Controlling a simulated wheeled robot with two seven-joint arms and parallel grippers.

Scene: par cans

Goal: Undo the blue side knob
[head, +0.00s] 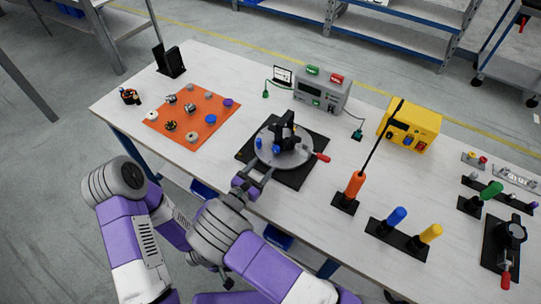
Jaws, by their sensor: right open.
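A black fixture (284,128) stands on a round grey plate (297,158) on a dark mat at the middle of the table. A blue knob (258,143) shows at the plate's left side, and another small blue part (276,149) sits near the fixture's foot. A red-ended handle (322,157) sticks out to the right. My right gripper (257,176) is open at the plate's front left edge, just below the blue knob; I see no contact with the knob. My left gripper is not visible; its arm passes behind my right arm.
An orange mat (182,140) with several small parts lies to the left. A grey instrument (322,94) and a yellow box (409,122) stand behind. An upright orange-handled tool (355,185) and blue and yellow handles (397,217) stand to the right.

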